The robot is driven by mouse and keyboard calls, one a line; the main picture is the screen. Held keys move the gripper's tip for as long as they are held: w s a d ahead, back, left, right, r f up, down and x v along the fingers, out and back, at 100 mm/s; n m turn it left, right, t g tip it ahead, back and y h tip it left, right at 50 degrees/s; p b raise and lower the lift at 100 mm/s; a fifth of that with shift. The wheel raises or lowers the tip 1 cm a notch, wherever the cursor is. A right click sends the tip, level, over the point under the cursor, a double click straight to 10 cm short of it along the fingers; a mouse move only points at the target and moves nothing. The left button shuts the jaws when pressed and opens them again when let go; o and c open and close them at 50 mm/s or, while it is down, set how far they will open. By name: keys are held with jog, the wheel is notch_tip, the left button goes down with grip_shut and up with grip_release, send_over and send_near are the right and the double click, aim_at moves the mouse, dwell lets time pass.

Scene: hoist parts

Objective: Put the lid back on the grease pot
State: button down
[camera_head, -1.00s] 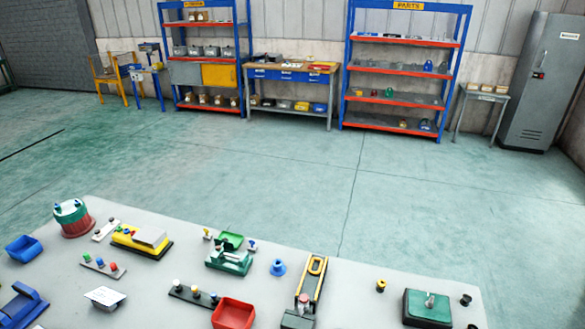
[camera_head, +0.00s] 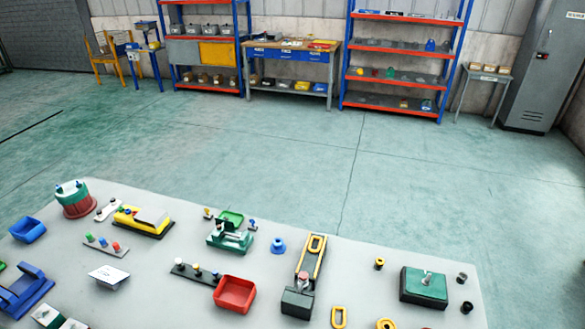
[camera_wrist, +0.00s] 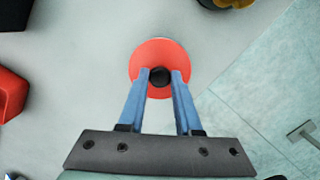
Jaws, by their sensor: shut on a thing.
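In the wrist view, a round red lid (camera_wrist: 146,60) with a black knob (camera_wrist: 159,77) lies in front of my gripper (camera_wrist: 160,80). My gripper's two blue fingers are shut on the knob, one on each side. A thin pale edge shows at the lid's upper right. I cannot tell whether the lid is touching something below or hanging clear. I cannot pick out the grease pot for sure in either view. My gripper and the red lid do not show in the head view.
In the wrist view, a red bin (camera_wrist: 12,95) is at the left and a dark and yellow thing (camera_wrist: 228,3) at the top. In the head view, the grey table (camera_head: 180,295) holds several fixtures, a red bin (camera_head: 234,294) and a green block (camera_head: 424,286). Open floor lies beyond.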

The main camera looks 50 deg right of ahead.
jog(key=c, duration=0.5)
grip_release()
jog(key=o, duration=0.5)
jog(key=shift+c, duration=0.2)
jog(key=shift+r, duration=0.1)
notch_tip(320, 180, up, 5)
jog(key=p, duration=0.5)
jog(key=shift+r+p, duration=0.8)
jog(key=shift+r, duration=0.15)
